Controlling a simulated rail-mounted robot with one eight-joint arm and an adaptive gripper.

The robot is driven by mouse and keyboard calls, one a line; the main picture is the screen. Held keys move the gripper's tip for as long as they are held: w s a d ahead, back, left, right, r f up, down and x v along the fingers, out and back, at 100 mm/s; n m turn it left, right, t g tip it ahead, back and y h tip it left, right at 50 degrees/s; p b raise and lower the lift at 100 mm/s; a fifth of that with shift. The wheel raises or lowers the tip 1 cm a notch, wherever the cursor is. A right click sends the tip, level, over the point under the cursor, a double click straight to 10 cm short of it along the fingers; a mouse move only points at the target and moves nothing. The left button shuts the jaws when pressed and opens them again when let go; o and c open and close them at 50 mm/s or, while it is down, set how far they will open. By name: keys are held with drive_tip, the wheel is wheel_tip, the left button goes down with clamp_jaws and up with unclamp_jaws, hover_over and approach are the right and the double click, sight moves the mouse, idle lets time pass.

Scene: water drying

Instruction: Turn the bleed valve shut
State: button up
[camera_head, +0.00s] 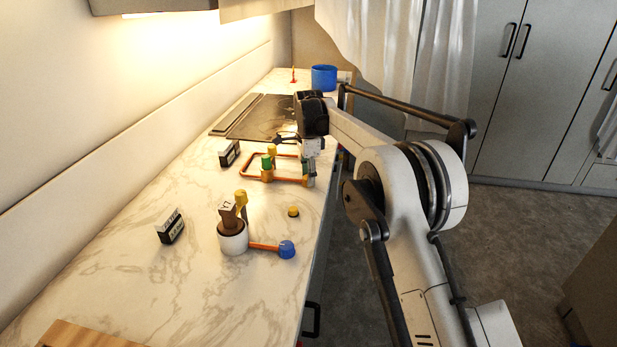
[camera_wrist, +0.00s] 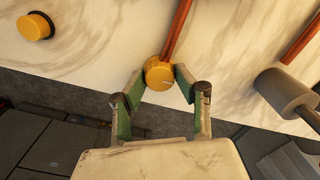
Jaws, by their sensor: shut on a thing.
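In the wrist view, a round yellow knob (camera_wrist: 159,73) with a small light mark sits at the end of an orange-red pipe (camera_wrist: 177,30). My gripper (camera_wrist: 160,80) has its green-padded fingers closed on both sides of this knob. I take the knob as the bleed valve, but no label can be read. In the head view, my gripper (camera_head: 310,178) is low over the right end of an orange pipe loop (camera_head: 262,152) near the counter's right edge. The gripped knob is hidden or too small to tell there.
A yellow button on a dark base (camera_head: 293,211) stands on the counter (camera_head: 130,270). Nearby are a white pot (camera_head: 232,240) with a blue-ended pipe (camera_head: 287,249) and two small labelled boxes (camera_head: 170,227). A grey cylinder (camera_wrist: 285,93) is right of my fingers in the wrist view.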

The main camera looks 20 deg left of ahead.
idle(0.4)
drive_tip(key=o, duration=1.1)
drive_tip(key=shift+r, duration=0.15)
wheel_tip(320, 180, up, 12)
drive_tip(key=shift+f, duration=0.1)
